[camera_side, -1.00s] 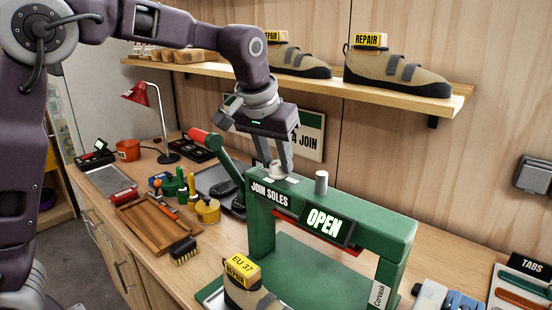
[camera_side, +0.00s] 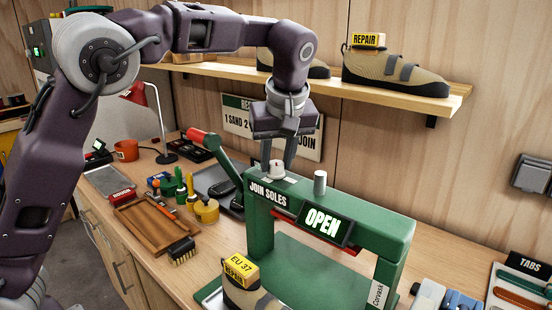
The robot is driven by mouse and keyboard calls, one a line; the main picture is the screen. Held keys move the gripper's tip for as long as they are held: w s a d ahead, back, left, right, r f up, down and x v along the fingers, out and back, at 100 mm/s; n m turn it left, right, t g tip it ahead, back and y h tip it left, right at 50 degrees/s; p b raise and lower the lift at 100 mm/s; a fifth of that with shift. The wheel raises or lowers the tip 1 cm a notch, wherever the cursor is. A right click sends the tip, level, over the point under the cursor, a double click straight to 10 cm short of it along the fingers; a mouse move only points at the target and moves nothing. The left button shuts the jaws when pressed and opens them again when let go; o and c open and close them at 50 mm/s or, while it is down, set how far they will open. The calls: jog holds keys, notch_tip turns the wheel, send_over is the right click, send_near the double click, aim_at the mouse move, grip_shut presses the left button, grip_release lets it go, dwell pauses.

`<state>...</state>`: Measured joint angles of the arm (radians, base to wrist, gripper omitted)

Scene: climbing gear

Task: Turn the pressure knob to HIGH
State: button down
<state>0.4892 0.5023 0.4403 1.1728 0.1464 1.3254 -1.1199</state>
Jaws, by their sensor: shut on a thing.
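The green sole press (camera_side: 385,232) stands on the bench, with a "JOIN SOLES" label and a lit "OPEN" sign (camera_side: 323,224) on its front. A small pale knob (camera_side: 275,169) sits on a white plate on top of the press, at the left. My gripper (camera_side: 279,163) points down over it, its fingers shut on the knob. The plate's markings and the knob's setting are too small to read. A red-tipped lever (camera_side: 198,135) rises at the press's left side. A grey cylinder (camera_side: 320,182) stands on top, right of the knob.
A tan shoe (camera_side: 236,291) with a yellow "EU 37 REPAIR" tag is at the press's front left. Bottles (camera_side: 206,211), a wooden tray (camera_side: 150,228) and a brush (camera_side: 182,250) crowd the bench to the left. A shelf (camera_side: 425,97) with shoes is behind.

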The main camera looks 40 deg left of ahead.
jog(key=n+g, duration=0.1)
jog(key=n, duration=0.3)
jog(key=shift+w+n+g+y, duration=0.1)
jog(key=shift+n+g+y, duration=0.2)
jog(key=shift+g+y, duration=0.1)
jog(key=shift+w+n+g, duration=0.1)
jog(key=shift+n+g, duration=0.8)
jog(key=shift+n, duration=1.3)
jog(key=shift+d, duration=0.1)
jog(key=c, duration=1)
grip_release()
jog(key=shift+c, duration=0.2)
